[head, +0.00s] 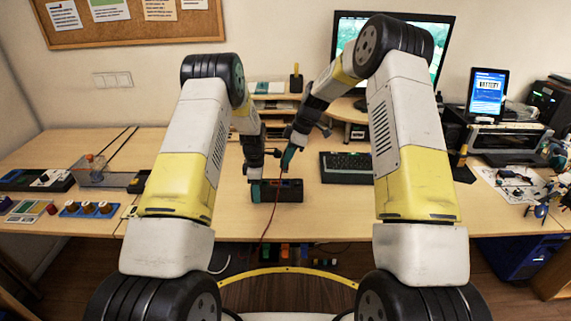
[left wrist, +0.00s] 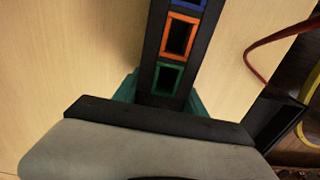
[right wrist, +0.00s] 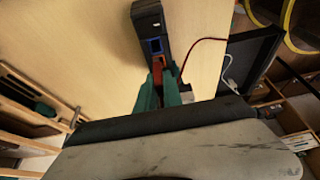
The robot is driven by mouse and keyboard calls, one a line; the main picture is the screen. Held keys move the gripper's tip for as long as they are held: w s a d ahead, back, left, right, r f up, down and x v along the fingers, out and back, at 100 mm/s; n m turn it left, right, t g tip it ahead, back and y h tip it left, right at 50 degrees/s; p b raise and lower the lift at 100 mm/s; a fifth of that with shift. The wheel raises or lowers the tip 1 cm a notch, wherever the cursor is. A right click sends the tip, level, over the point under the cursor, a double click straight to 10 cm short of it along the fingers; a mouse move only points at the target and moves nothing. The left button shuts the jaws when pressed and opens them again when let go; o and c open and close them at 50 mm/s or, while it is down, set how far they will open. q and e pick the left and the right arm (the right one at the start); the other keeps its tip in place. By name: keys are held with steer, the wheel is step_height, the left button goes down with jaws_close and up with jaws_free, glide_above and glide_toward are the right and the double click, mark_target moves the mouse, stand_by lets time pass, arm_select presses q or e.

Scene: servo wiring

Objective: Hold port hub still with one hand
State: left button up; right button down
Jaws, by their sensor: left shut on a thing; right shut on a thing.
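The port hub (head: 288,194) is a black block lying near the front of the desk in the head view. In the left wrist view the hub (left wrist: 152,60) shows blue, orange and green framed ports. My left gripper (head: 255,176) is shut on the hub's left end, teal fingers on both sides beside the green port. My right gripper (head: 288,158) is above the hub, tilted, shut on a red plug (right wrist: 172,76) with a red cable (head: 270,218). In the right wrist view the hub (right wrist: 148,22) is just beyond the plug; I cannot tell whether they touch.
The red cable hangs over the desk's front edge. A keyboard (head: 345,167) lies right of the hub, and a monitor (head: 445,60) stands behind. A tray (head: 105,177) and knobs (head: 88,208) are at left. The desk between tray and hub is mostly clear.

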arm_select(q)
steer(key=o, duration=1.6)
steer(key=shift+d, duration=0.1)
